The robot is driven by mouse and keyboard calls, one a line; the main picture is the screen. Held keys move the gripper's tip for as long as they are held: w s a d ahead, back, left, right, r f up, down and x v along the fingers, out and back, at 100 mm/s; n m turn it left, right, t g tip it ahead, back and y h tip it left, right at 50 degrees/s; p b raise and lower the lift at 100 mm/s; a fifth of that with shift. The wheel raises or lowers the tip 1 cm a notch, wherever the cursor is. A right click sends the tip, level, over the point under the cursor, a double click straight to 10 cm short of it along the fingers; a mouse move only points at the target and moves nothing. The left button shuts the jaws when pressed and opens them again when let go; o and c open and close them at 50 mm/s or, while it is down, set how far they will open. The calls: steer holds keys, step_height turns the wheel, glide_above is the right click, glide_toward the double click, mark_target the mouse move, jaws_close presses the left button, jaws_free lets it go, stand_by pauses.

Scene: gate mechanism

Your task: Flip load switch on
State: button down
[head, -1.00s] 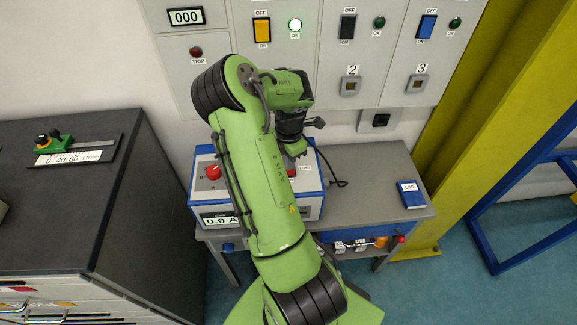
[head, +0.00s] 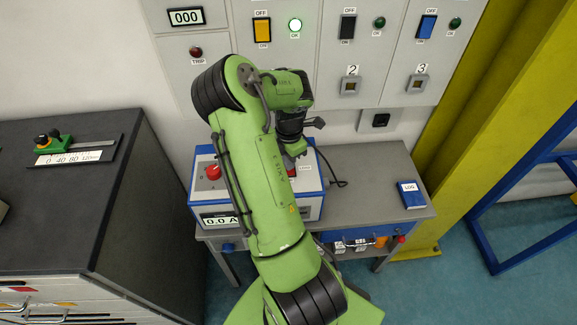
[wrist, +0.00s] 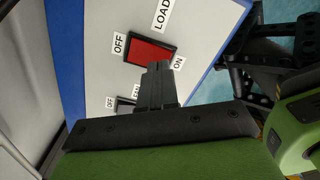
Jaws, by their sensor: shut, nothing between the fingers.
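The load switch (wrist: 150,52) is a red rocker in a black frame, with OFF at one end, ON at the other and a LOAD label beside it. It sits on the blue and white box (head: 312,207), which reads 0.0 A; in the head view my arm hides most of the switch. My gripper (wrist: 158,72) is shut and empty. In the wrist view its fingertips overlap the switch's lower edge, towards the ON end. I cannot tell whether they touch it.
A smaller dark switch (wrist: 125,104) is partly hidden beside the fingers. A red knob (head: 213,172) stands on the box's left. A blue LOG book (head: 411,195) lies on the grey table (head: 375,170). A wall panel with yellow, black and blue switches stands behind.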

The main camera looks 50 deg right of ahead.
steer(key=shift+f+b, duration=0.9)
steer(key=shift+f, duration=0.1)
stand_by(0.5)
steer(key=shift+r, duration=0.1)
steer(key=shift+r+p, duration=2.45)
steer(key=shift+r, duration=1.15)
steer(key=shift+f, duration=0.1)
